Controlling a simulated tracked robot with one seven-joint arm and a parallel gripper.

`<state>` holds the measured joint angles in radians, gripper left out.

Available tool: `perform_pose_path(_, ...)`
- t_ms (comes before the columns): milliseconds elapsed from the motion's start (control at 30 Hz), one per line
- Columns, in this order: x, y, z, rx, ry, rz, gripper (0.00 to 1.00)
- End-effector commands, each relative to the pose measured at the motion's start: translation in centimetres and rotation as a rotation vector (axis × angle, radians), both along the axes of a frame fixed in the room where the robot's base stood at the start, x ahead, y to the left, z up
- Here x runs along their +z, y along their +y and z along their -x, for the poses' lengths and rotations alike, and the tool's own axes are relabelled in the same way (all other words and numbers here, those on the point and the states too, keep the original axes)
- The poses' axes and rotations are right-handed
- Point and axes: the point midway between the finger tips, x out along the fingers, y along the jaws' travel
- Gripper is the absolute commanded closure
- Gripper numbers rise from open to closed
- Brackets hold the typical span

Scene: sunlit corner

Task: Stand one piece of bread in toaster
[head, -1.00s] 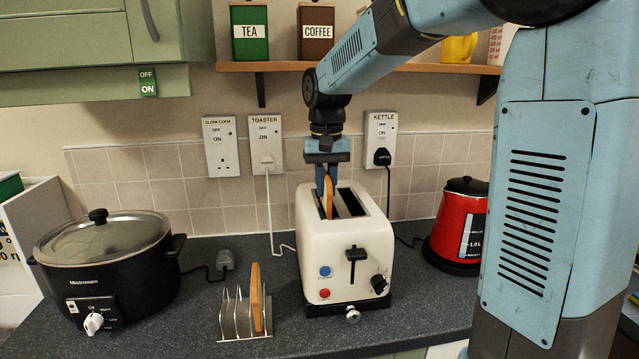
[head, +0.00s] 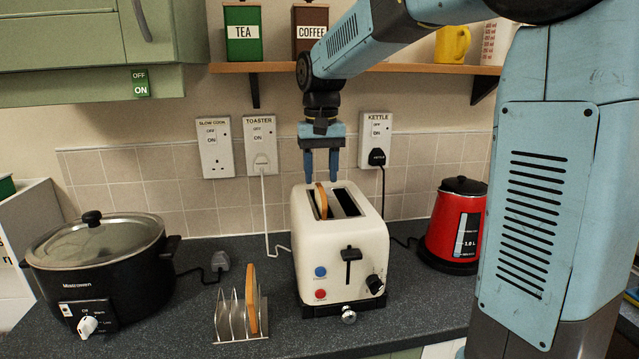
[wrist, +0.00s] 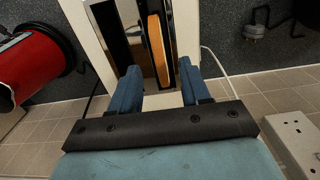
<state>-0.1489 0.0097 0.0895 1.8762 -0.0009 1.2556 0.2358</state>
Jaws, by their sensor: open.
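The cream toaster (head: 341,242) stands on the counter with two slots in its top. One piece of bread (head: 321,201) stands upright in the left slot, its top edge showing above the rim. The wrist view also shows this bread (wrist: 157,48) in its slot; the other slot is empty. A second piece of bread (head: 251,299) stands in the metal toast rack (head: 229,322) left of the toaster. My gripper (head: 322,180) is open and empty above the toaster, its fingers apart and clear of the bread. The fingers also show in the wrist view (wrist: 158,75).
A black slow cooker (head: 95,262) stands at the left and a red kettle (head: 457,225) at the right. A wooden shelf (head: 400,69) with tins crosses the wall behind my arm. Sockets (head: 261,142) and cables are behind the toaster. Counter in front of the rack is clear.

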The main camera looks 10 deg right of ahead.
Motion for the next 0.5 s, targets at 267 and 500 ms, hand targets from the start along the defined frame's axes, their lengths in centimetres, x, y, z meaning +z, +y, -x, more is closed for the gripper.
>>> perform_pose_path(267, 5.6, 0.0, -0.1, 0.000, -0.002, -0.001, 0.53)
perform_pose_path(500, 9.2, 0.0, -0.1, 0.000, 0.000, 0.000, 0.53)
